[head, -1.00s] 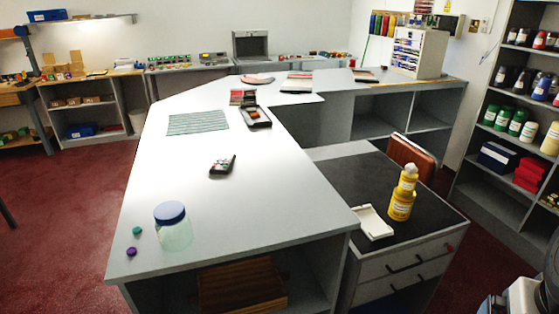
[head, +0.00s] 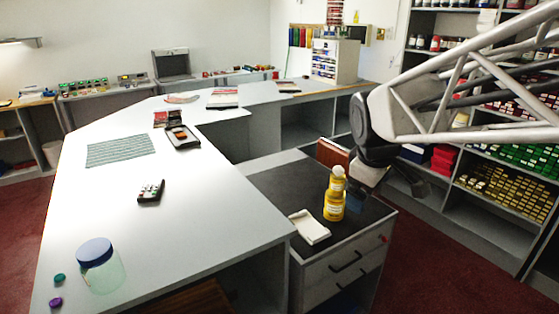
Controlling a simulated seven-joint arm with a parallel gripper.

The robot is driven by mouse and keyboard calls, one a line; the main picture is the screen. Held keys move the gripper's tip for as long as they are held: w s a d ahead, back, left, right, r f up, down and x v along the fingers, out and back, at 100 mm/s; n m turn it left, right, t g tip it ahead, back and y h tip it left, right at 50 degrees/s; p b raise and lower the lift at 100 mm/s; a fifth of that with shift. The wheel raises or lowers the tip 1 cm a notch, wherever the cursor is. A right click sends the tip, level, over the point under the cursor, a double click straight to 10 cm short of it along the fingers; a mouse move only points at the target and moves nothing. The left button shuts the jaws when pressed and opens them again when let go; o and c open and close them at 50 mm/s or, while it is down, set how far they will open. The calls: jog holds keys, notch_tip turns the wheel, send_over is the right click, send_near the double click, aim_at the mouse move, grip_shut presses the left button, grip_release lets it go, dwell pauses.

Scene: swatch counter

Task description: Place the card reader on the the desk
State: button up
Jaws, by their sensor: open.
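The card reader (head: 151,191), a small dark handset with pale and red keys, lies on the long white counter (head: 205,215), left of centre in the head view. The desk (head: 275,185) is lower, with a black top and grey drawers, and adjoins the counter's right side. My gripper (head: 357,199) hangs at the end of my arm over the desk's far right part, beyond the yellow bottles. It is open and apart from the card reader. Its fingertips are small and dark, and hard to make out.
A blue-lidded jar (head: 100,270), green cap (head: 60,279) and purple cap (head: 55,302) are on the counter's near end.

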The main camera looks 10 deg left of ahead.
jog(key=w+a+n, duration=0.8)
jog(key=w+a, duration=0.4)
jog(key=a, duration=0.3)
jog(key=n+t+y, duration=0.2)
jog(key=n+y, duration=0.1)
jog(key=n, duration=1.8)
send_near(150, 186)
jog(key=shift+w+a+f, duration=0.35)
jog(key=shift+f, duration=0.2)
jog(key=shift+f, duration=0.1)
jog(key=shift+w+a+f+h, duration=0.15)
jog(key=shift+w+f, duration=0.15)
jog(key=shift+f, duration=0.25)
jog(key=shift+w+a+f+h, duration=0.15)
jog(key=shift+w+f, duration=0.15)
jog(key=shift+f, duration=0.2)
jog(key=shift+d+f, duration=0.1)
jog(key=shift+f, duration=0.05)
